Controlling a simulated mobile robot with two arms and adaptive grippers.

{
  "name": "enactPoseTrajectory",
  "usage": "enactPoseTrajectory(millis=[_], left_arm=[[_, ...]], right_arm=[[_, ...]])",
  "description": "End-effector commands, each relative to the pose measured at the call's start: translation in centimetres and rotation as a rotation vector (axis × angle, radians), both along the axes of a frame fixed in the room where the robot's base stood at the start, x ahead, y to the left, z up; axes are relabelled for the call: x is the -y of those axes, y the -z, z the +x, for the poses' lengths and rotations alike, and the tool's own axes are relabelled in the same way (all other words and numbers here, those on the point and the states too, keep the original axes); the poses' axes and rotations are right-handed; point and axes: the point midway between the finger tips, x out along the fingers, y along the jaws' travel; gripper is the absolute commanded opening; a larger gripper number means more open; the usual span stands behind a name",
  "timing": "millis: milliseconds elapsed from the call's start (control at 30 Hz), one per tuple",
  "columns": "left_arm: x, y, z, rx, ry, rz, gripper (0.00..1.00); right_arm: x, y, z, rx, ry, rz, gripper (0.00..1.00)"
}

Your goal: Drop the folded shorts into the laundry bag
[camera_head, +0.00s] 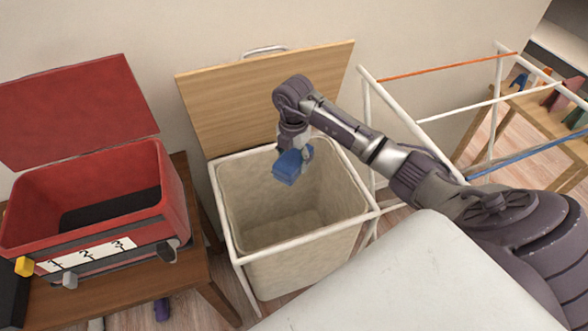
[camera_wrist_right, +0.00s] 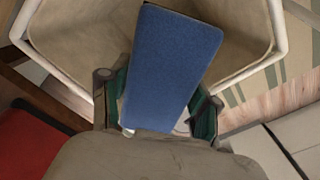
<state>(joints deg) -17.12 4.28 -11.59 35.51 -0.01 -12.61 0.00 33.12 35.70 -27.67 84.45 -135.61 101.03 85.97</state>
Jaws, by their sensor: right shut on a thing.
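The folded blue shorts (camera_head: 290,167) are held in my right gripper (camera_head: 296,148), over the open mouth of the laundry bag. They also show large in the right wrist view (camera_wrist_right: 172,65), between the two fingers of the right gripper (camera_wrist_right: 160,108). The laundry bag (camera_head: 262,265) is beige cloth in a white frame, with a wooden lid (camera_head: 225,110) raised behind it. The visible part of its inside looks empty. It also shows behind the shorts in the right wrist view (camera_wrist_right: 82,45). My left gripper is not in view.
A red box (camera_head: 175,200) with its lid raised stands on a wooden table (camera_head: 200,285) left of the bag. A white drying rack (camera_head: 370,120) stands close on the right. A wooden bench (camera_head: 520,120) with coloured items stands farther right. The wall is close behind the lid.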

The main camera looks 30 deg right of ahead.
Motion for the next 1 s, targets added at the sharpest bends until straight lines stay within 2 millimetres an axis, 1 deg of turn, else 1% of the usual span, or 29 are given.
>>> enactPoseTrajectory(millis=[167, 500, 600, 733, 967, 1000], left_arm=[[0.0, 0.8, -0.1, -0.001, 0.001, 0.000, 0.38], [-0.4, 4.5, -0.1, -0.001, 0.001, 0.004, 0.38], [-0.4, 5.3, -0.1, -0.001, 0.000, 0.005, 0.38], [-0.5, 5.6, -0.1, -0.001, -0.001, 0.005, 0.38], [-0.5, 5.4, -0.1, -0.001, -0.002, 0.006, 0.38], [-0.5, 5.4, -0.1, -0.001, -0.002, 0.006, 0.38]], right_arm=[[0.1, 1.1, 0.0, 0.001, 0.029, 0.002, 0.25], [0.1, 5.0, -0.1, 0.001, 0.026, 0.001, 0.25], [0.1, 5.9, -0.1, 0.001, 0.025, 0.000, 0.25], [0.1, 6.2, 0.0, 0.002, 0.025, 0.001, 0.25], [0.1, 6.1, 0.0, 0.002, 0.024, 0.001, 0.25], [0.1, 6.1, 0.0, 0.002, 0.024, 0.001, 0.68]])
